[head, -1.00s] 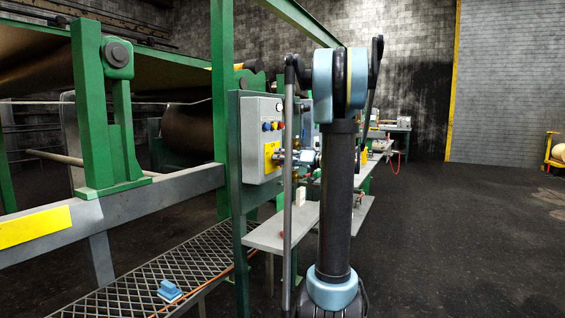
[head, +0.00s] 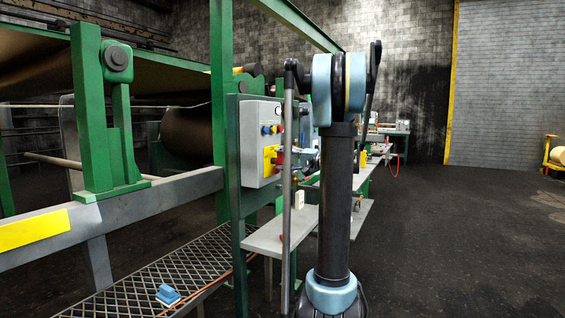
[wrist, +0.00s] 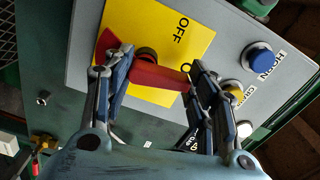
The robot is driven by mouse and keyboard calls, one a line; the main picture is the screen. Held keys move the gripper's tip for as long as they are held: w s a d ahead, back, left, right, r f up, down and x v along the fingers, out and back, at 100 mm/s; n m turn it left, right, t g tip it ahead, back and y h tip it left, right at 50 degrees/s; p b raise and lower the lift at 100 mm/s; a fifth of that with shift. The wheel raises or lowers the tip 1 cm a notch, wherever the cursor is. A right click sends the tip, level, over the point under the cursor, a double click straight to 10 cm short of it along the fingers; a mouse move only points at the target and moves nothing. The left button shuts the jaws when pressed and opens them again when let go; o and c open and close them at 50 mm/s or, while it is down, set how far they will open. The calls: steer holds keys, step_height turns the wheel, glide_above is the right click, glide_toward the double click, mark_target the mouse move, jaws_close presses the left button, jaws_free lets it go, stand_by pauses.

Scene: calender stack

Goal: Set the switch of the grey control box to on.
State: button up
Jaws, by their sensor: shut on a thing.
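The grey control box (head: 262,115) hangs on a green post left of my arm in the head view. Its face (wrist: 215,45) fills the upper wrist view, with a yellow plate (wrist: 165,28) marked OFF. A red switch handle (wrist: 158,76) lies across the plate over a dark round hub. It also shows as a small red patch in the head view (head: 281,155). My gripper (wrist: 160,82) is shut on the red handle, one finger at each side. The right finger partly covers another label beginning with O. Which setting the switch is at I cannot tell.
A blue HORN button (wrist: 260,56) and a yellow button (wrist: 233,88) sit right of the plate. A grey shelf (head: 268,240) juts out below the box. Green machine frames stand at left. The floor at right (head: 450,230) is open.

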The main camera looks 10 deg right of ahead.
steer(key=shift+w+d+f+m, duration=0.1)
steer(key=shift+w+m, duration=0.05)
steer(key=shift+m, duration=0.95)
steer(key=o, duration=1.1)
steer(key=shift+w, duration=0.1)
steer(key=v, duration=1.2)
